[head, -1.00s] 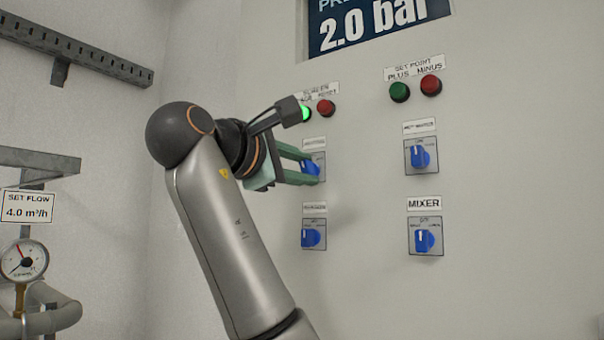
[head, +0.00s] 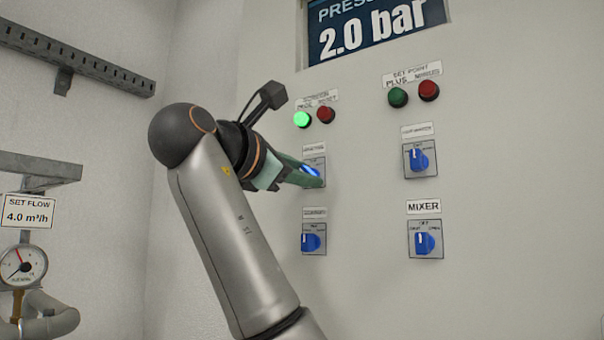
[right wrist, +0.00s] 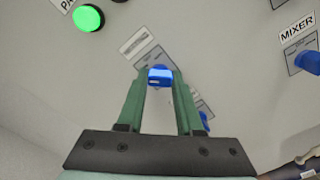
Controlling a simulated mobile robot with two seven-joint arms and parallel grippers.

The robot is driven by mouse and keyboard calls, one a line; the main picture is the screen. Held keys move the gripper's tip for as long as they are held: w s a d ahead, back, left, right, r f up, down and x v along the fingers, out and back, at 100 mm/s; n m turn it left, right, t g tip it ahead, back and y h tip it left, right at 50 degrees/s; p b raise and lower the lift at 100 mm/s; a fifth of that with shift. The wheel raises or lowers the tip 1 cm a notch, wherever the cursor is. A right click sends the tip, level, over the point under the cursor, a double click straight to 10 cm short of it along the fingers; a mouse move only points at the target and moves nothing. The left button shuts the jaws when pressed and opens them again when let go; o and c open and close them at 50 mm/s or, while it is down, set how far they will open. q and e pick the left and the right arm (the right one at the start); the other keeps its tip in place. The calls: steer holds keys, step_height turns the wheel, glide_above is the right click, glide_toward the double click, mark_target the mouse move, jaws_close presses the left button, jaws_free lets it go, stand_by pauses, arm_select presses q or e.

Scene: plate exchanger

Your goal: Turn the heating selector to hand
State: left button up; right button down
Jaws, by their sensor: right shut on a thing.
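The heating selector is a blue knob (head: 311,171) on a small grey plate (head: 319,161), in the left column of the panel; its label is blurred. My right gripper (head: 318,181) is shut on this knob, and its green fingers hide most of it in the head view. In the right wrist view the knob (right wrist: 160,77) sits between the two fingertips of the gripper (right wrist: 158,82). The label and plate look tilted there, so the gripper is rolled relative to the panel. The knob's exact pointer position cannot be read. My left gripper is not in view.
Above are a lit green button (head: 302,119) and a red button (head: 326,115). Another blue selector (head: 312,242) is close below. To the right are two more selectors, one labelled MIXER (head: 425,242). A gauge (head: 22,265) and pipes stand at far left.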

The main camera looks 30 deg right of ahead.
steer(key=c, duration=0.6)
jaws_free()
steer(key=shift+o, duration=0.2)
steer(key=shift+a, duration=0.15)
steer(key=b+v, duration=0.1)
steer(key=v, duration=1.1)
steer(key=shift+s+a, duration=0.1)
